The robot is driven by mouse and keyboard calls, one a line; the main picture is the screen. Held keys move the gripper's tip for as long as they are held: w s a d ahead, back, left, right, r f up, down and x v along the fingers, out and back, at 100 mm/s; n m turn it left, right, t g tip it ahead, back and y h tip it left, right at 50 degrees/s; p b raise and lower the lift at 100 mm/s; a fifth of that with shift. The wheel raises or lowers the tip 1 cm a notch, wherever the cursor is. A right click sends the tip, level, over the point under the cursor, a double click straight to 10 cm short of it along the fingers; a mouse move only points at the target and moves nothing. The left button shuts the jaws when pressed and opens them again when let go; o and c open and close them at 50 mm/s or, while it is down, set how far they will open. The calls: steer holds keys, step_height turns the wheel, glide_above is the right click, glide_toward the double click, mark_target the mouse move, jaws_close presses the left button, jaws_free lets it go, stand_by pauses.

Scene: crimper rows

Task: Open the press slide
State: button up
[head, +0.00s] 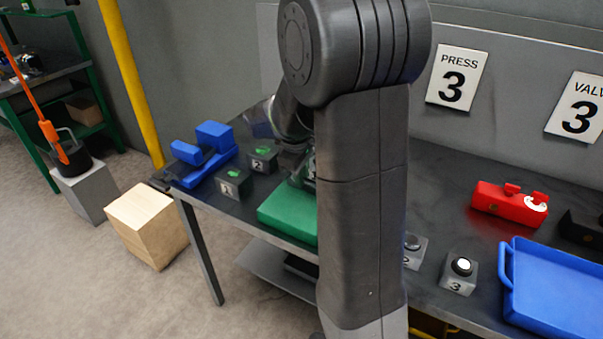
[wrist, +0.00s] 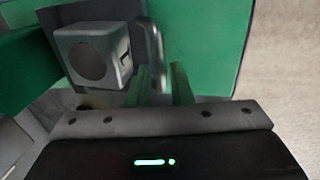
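A green press (head: 288,212) stands on the dark bench in the head view, partly hidden behind my arm. In the wrist view, its green surface (wrist: 205,40) fills much of the upper picture. A grey metal bar handle (wrist: 154,45) stands out in front of it. My gripper (wrist: 162,82) is open, its two narrow fingers pointing at the handle. The handle's lower end shows between the fingers, nearer the left one; I cannot tell whether they touch. In the head view my gripper is mostly hidden by my arm. I cannot make out which part is the slide.
A grey block with a dark round face (wrist: 95,55) sits close left of the handle. The bench also holds a blue press-like device (head: 208,155), numbered button boxes (head: 232,183), a red device (head: 508,202) and a blue tray (head: 555,290). A wooden box (head: 148,225) stands on the floor.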

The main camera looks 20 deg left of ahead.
jaws_close()
steer(key=s+a+b, duration=0.1)
steer(key=s+b, duration=0.1)
steer(key=s, duration=1.4)
steer(key=shift+a, duration=0.1)
steer(key=shift+o, duration=2)
jaws_free()
step_height(320, 180, up, 14)
steer(key=s, duration=0.2)
steer(key=shift+s+f, duration=0.2)
steer(key=shift+s, duration=0.2)
steer(key=shift+a, duration=0.1)
